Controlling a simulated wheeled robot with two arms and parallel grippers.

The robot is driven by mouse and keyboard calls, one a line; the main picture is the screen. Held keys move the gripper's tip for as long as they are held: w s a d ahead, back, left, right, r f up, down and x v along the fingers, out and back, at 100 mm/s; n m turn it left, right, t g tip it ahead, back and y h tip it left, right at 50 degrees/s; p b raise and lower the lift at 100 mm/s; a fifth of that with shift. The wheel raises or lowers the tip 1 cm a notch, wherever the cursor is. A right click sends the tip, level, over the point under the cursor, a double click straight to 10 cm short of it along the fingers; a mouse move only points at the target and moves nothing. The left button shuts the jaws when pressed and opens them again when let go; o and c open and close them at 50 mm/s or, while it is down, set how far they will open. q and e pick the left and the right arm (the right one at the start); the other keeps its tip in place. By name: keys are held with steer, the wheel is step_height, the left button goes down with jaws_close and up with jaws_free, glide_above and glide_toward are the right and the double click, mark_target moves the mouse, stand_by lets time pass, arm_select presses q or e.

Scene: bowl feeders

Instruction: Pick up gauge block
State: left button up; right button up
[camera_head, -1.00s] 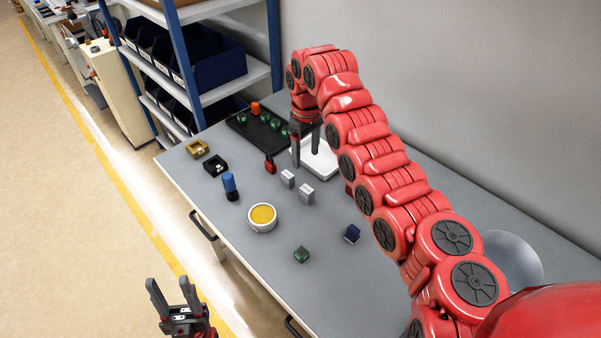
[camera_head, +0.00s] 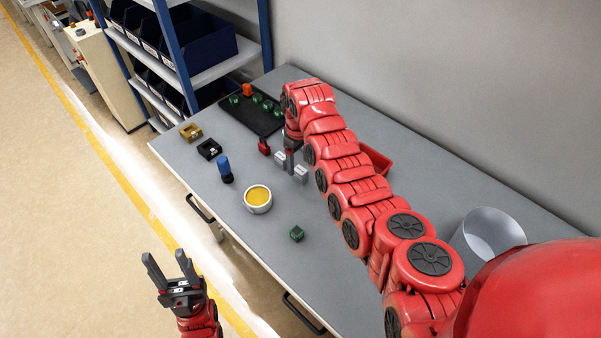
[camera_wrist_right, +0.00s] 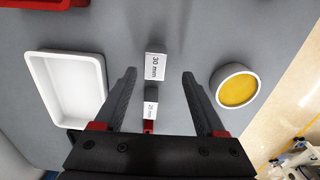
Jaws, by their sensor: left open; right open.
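Two small grey gauge blocks stand on the table. The 30 mm block (camera_wrist_right: 155,67) lies between my right fingertips in the wrist view, apart from both. The 25 mm block (camera_wrist_right: 151,108) is further back between the fingers, nearer the palm. In the head view, one block (camera_head: 280,158) is to the left of my right fingers and the other (camera_head: 301,174) to the right. My right gripper (camera_wrist_right: 160,74) is open and empty, pointing down over the blocks. My left gripper (camera_head: 165,257) is open and empty, off the table's front side.
A white tray (camera_wrist_right: 38,90) and a round yellow-topped cup (camera_wrist_right: 234,88) flank the blocks. A blue-topped item (camera_head: 225,168), a green piece (camera_head: 297,233), a black tray (camera_head: 237,112) and a red bin (camera_head: 378,160) are also on the table. The front-middle table surface is mostly clear.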

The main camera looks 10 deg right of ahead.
mark_target(300, 170)
steer(key=shift+w+d+f+p, duration=0.15)
steer(key=shift+f+p, duration=0.2)
steer(key=shift+f, duration=0.3)
steer(key=shift+w+d+f+p, duration=0.1)
steer(key=shift+f+p, duration=0.2)
steer(key=shift+f, duration=0.3)
step_height(300, 170, down, 2)
steer(key=shift+s+f+b, duration=0.1)
steer(key=shift+b, duration=0.3)
steer(key=shift+f, duration=0.3)
steer(key=shift+c, duration=0.3)
jaws_close()
